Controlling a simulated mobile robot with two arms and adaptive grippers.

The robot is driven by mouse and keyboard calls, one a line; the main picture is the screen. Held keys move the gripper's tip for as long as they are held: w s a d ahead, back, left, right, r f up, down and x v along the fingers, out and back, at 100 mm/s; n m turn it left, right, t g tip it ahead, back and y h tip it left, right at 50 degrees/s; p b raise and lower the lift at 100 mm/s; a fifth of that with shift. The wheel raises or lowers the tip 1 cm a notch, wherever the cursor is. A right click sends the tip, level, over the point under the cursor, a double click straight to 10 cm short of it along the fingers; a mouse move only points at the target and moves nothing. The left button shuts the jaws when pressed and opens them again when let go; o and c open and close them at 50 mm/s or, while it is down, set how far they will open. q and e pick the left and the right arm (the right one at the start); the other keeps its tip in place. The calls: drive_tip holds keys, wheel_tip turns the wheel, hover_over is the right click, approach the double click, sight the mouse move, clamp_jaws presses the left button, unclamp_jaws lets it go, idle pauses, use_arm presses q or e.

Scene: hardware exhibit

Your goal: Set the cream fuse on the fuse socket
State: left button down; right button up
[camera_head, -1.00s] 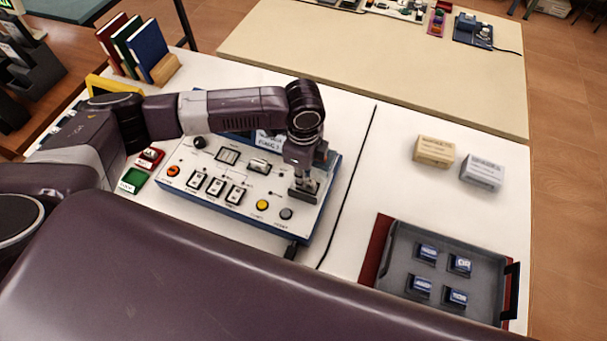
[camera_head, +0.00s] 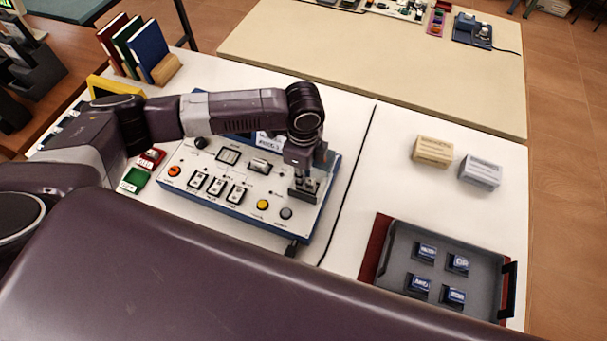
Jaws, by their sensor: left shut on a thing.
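My left gripper (camera_head: 304,184) points down over the right part of the blue-edged control panel (camera_head: 240,211). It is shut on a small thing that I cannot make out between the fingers. A dark square block (camera_head: 309,194) on the panel lies right under the fingertips and is partly covered by them. I cannot tell whether the held thing touches it. A pale cylinder (camera_head: 259,166) lies on the panel to the left of the gripper. I cannot clearly pick out the cream fuse. My right gripper is not in view.
A cream box (camera_head: 433,151) and a grey-white box (camera_head: 480,171) stand on the right. A grey tray (camera_head: 399,243) with several blue-labelled pieces is at lower right. Books (camera_head: 148,50) stand at the back left. My own dark arm link covers the bottom.

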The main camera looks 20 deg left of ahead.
use_arm(q)
drive_tip(key=shift+p, duration=0.35)
drive_tip(key=shift+f+b, duration=0.3)
drive_tip(key=shift+f, duration=0.3)
idle(0.3)
drive_tip(key=c, duration=2.2)
unclamp_jaws()
wheel_tip(320, 180, up, 6)
drive_tip(key=p, duration=0.6)
drive_tip(key=shift+r+p, duration=0.8)
drive_tip(key=shift+r, duration=1.75)
